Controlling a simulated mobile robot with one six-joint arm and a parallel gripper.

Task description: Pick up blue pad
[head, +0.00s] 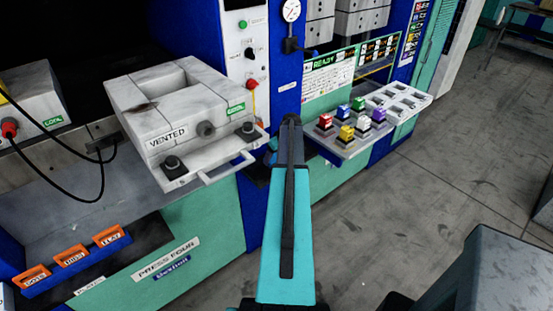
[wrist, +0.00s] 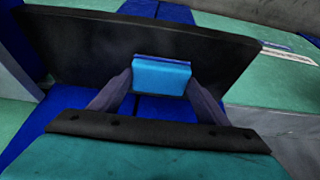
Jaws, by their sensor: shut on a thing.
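A light blue rectangular pad (wrist: 161,78) is held between the two dark fingers of my gripper (wrist: 161,74) in the wrist view. The fingers close on its left and right sides. A broad black panel shows behind the pad, and I cannot tell if the pad touches anything. In the head view my arm reaches toward the press front. My own arm mostly hides the gripper and the pad there.
A white block marked VENTED (head: 172,140) with a front handle juts out left of my arm. A shelf (head: 350,148) with several coloured blocks, including a blue one (head: 343,111), stands to the right. Orange tags (head: 73,255) sit low left. Open floor (head: 410,210) lies right.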

